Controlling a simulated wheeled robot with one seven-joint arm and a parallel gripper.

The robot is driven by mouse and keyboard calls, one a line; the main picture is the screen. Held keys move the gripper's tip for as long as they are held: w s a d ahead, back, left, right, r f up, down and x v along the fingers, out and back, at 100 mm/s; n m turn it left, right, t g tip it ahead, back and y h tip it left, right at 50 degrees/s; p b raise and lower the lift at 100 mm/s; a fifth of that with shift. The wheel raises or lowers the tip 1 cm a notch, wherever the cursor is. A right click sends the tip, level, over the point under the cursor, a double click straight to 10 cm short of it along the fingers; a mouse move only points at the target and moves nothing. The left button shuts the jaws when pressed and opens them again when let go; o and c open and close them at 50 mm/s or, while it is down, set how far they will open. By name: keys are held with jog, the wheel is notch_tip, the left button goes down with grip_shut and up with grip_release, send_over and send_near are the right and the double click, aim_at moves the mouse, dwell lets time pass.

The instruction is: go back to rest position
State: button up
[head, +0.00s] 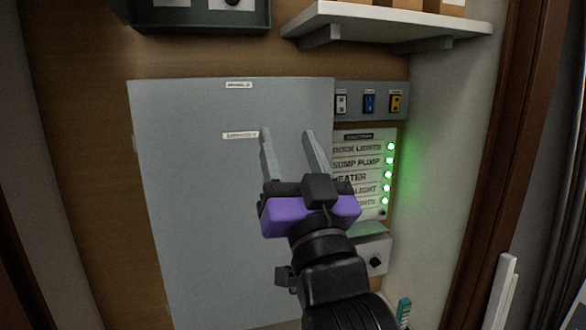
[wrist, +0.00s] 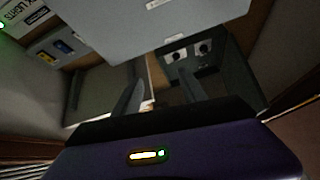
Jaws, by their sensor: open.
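My gripper (head: 286,135), with grey fingers and a purple body, is open and empty. In the head view it stands in front of the right part of a large grey panel (head: 210,200) on the wooden wall. Its fingers point up and overlap the panel in the picture; I cannot tell how far off they are. In the wrist view the two fingers (wrist: 158,95) are apart with nothing between them, and part of the grey panel (wrist: 170,25) shows above them.
A label board (head: 350,148) with several lit green lamps is right of the panel, below a strip of three switches (head: 369,88). A shelf (head: 390,18) juts out above. A dark box (head: 200,20) hangs at the top left. A grey box (head: 375,252) sits below the board.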

jog(key=s+d+f+g+h, duration=0.1)
jog(key=s+d+f, duration=0.35)
jog(key=f, duration=0.45)
jog(key=s+d+f+n+b, duration=0.1)
jog(key=s+d+f, duration=0.2)
jog(key=s+f, duration=0.35)
jog(key=s+d+f+g+h, duration=0.1)
jog(key=s+d+f, duration=0.2)
jog(key=f, duration=0.7)
jog(key=s+d+f+m+g+h, duration=0.1)
jog(key=s+d+f+g, duration=0.1)
jog(key=s+f, duration=0.4)
jog(key=s+d+f+g+h+b, duration=0.1)
jog(key=s+d+f, duration=0.3)
jog(key=s, duration=0.8)
jog(key=s+d+f+m+g+h, duration=0.1)
jog(key=s+d+f+g+h, duration=0.1)
jog(key=s+f, duration=0.7)
jog(key=shift+s+d+m+g+h+b, duration=0.35)
jog(key=shift+s+d+g, duration=0.2)
jog(key=shift+d+g, duration=0.35)
jog(key=shift+d, duration=0.1)
